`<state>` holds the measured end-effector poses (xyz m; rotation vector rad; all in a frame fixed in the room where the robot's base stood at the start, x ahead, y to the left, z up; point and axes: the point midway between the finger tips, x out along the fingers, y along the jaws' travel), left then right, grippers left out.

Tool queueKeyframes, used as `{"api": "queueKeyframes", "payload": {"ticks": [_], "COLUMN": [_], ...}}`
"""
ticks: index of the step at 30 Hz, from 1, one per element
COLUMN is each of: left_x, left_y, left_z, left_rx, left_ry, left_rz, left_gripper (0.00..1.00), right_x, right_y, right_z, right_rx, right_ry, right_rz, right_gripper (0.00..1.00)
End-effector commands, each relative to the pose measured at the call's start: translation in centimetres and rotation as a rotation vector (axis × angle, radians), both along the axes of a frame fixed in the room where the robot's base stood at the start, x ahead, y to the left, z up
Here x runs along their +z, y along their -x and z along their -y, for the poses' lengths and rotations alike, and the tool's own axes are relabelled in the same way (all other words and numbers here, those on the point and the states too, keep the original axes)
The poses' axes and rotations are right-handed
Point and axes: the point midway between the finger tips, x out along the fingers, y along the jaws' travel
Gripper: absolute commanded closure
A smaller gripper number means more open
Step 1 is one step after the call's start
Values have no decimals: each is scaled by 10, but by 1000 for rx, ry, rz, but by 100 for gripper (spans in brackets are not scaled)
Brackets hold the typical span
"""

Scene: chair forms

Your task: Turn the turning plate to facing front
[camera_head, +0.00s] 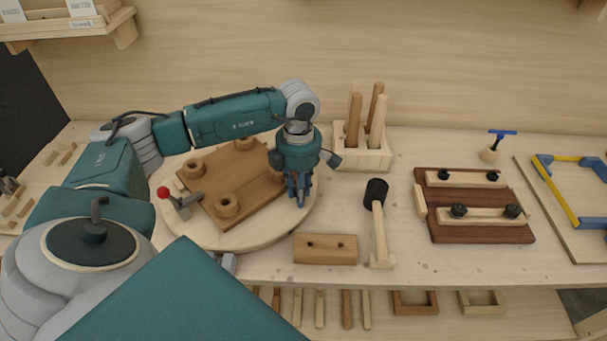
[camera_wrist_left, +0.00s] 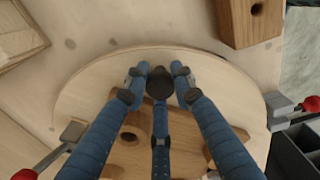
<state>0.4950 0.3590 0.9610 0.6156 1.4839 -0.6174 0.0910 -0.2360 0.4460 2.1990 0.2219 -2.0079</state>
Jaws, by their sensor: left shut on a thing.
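The turning plate (camera_head: 190,236) is a round light-wood disc on the bench, left of centre. A brown board (camera_head: 240,185) with round wooden sockets lies on it, turned at an angle. My left gripper (camera_head: 300,196) points down over the plate's right side. In the left wrist view, the blue fingers of the left gripper (camera_wrist_left: 158,78) are closed around a dark round knob (camera_wrist_left: 160,84) near the rim of the plate (camera_wrist_left: 88,95). The fingers hide the knob in the head view. My right gripper is out of view.
A red-tipped clamp (camera_head: 171,199) stands at the plate's left. A mallet (camera_head: 379,222), a peg holder (camera_head: 362,158) and a dark red-brown board with clamps (camera_head: 470,233) stand farther right.

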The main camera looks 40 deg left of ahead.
Motion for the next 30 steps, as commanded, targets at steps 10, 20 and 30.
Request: {"api": "queueKeyframes", "payload": {"ticks": [10, 20, 30], "left_x": [-3, -3, -2], "left_y": [34, 64, 95], "left_z": [1, 0, -7], "left_rx": [-170, -333, -502], "left_ry": [-8, -9, -11], "left_rz": [-3, -1, 1], "left_gripper": [100, 100, 100], "right_x": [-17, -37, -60], "right_y": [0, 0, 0], "right_z": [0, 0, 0], "right_rx": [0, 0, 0], "right_ry": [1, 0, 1], "right_rz": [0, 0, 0], "right_gripper": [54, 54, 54]}}
